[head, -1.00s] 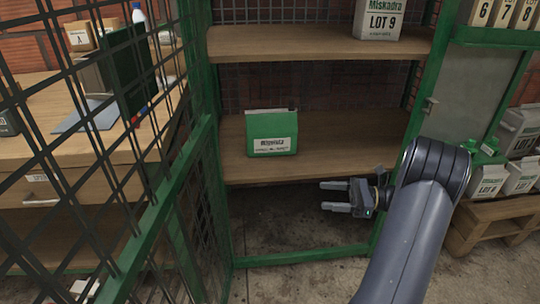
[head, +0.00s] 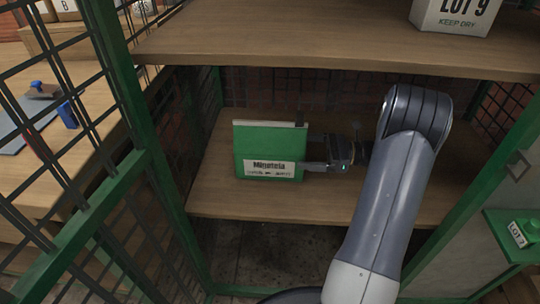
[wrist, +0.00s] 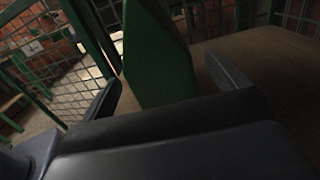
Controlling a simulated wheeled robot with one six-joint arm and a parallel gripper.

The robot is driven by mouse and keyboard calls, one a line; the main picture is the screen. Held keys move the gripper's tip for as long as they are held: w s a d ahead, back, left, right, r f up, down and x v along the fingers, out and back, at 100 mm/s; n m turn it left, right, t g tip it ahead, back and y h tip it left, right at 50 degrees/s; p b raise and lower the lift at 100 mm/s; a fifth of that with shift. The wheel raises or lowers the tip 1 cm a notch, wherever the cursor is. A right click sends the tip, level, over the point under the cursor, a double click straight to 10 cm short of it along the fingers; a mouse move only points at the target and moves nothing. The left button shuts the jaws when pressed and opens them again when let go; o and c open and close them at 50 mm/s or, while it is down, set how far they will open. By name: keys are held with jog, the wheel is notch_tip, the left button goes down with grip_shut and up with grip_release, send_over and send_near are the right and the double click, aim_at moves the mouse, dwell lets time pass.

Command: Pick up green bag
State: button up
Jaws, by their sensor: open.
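The green bag (head: 268,145) stands upright on the wooden middle shelf, with a white label on its front and a pale top edge. My gripper (head: 306,152) is open at the bag's right edge, its fingers pointing left. The near finger reaches the front right corner beside the label, and the far finger is towards the back. In the wrist view the green bag (wrist: 158,55) rises between the two spread fingers. I cannot tell whether either finger touches it.
The upper shelf (head: 330,45) runs above the bag and carries a white LOT 9 box (head: 455,15). A green mesh cage door (head: 80,190) is at the left, and a green frame post (head: 480,215) is at the right. The shelf is bare left of the bag.

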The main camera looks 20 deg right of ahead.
aim_at(287, 149)
jog(key=b+x, duration=0.1)
jog(key=x, duration=0.5)
jog(key=shift+b, duration=0.4)
jog(key=c, duration=1.4)
